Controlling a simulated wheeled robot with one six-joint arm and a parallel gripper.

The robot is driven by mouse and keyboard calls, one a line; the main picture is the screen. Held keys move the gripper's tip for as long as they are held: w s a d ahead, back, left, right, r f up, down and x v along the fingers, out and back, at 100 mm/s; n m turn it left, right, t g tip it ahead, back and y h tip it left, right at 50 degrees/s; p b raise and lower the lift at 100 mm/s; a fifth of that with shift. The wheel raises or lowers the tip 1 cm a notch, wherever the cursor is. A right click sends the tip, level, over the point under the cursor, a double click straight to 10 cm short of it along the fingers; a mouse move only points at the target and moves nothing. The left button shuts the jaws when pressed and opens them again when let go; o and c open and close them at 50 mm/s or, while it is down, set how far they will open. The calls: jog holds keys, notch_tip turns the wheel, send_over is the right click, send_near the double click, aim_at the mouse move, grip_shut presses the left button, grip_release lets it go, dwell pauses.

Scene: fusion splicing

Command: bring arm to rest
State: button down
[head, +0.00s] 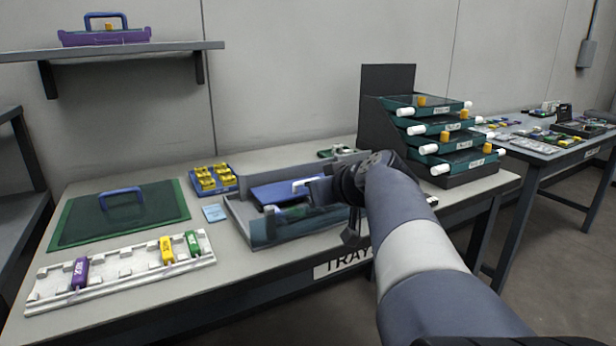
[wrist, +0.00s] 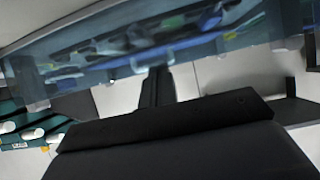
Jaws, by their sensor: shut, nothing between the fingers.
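My arm reaches in from the lower right of the head view, over the front table. My gripper (head: 326,190) is at the right part of a grey-blue open tray (head: 290,232), and my dark wrist hides part of the tray. I cannot tell whether the fingers touch it. In the wrist view my gripper (wrist: 157,84) shows as a dark narrow shape, shut and empty, with the blurred tray wall (wrist: 200,62) beyond it. A blue flat piece (head: 284,193) with a white handle lies inside the tray.
A rack of teal drawers (head: 437,128) with white knobs stands close right of my wrist. A wall shelf (head: 110,51) holds a purple case.

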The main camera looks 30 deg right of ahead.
jog(key=shift+s+f, duration=0.25)
jog(key=shift+s, duration=0.25)
jog(key=shift+w+r, duration=0.1)
